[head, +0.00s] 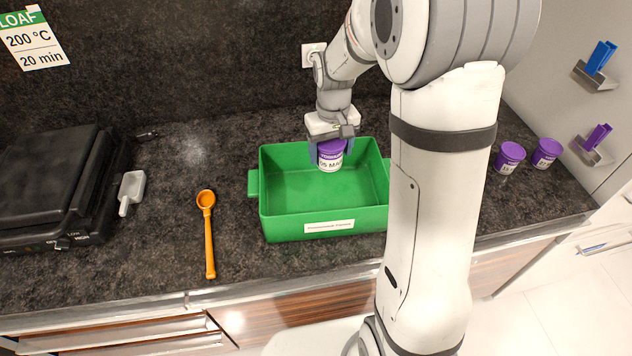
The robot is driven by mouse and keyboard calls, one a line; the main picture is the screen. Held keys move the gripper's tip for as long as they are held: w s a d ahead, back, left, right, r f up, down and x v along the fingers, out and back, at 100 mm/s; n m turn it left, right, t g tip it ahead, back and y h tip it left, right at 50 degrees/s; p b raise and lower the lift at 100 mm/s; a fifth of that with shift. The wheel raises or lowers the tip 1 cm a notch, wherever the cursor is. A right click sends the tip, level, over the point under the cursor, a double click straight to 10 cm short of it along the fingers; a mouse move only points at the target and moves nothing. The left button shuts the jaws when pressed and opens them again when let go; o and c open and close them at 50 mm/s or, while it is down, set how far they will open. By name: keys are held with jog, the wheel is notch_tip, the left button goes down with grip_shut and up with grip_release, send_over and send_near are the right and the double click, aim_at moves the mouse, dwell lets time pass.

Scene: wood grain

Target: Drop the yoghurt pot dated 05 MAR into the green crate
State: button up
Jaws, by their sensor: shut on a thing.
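The yoghurt pot (330,157) is purple and white, and its label reads "05 MAR" in part. My gripper (331,147) is shut on it and holds it upright at the back part of the green crate (312,228). The pot appears to be over the crate's opening; its exact height above the floor of the crate is hard to tell. The crate is a rectangular open box with side handles and a white label on its front wall. My arm hides its right end. The visible inside of the crate is empty.
Two more purple and white pots (509,157) (546,152) stand on the right of the counter. An orange spoon (208,232) and a white scoop (131,190) lie left of the crate. A black appliance (50,185) is at far left. Clips (595,145) hang on the right wall.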

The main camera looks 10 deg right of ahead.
aim_at(331, 166)
jog(key=shift+f+b, duration=1.75)
jog(key=shift+f, duration=1)
jog(key=o, duration=1.2)
jog(key=shift+s, duration=0.1)
jog(key=shift+c, duration=0.2)
notch_tip(331, 166, up, 8)
jog(key=shift+f+b, duration=0.1)
jog(key=shift+b, duration=0.45)
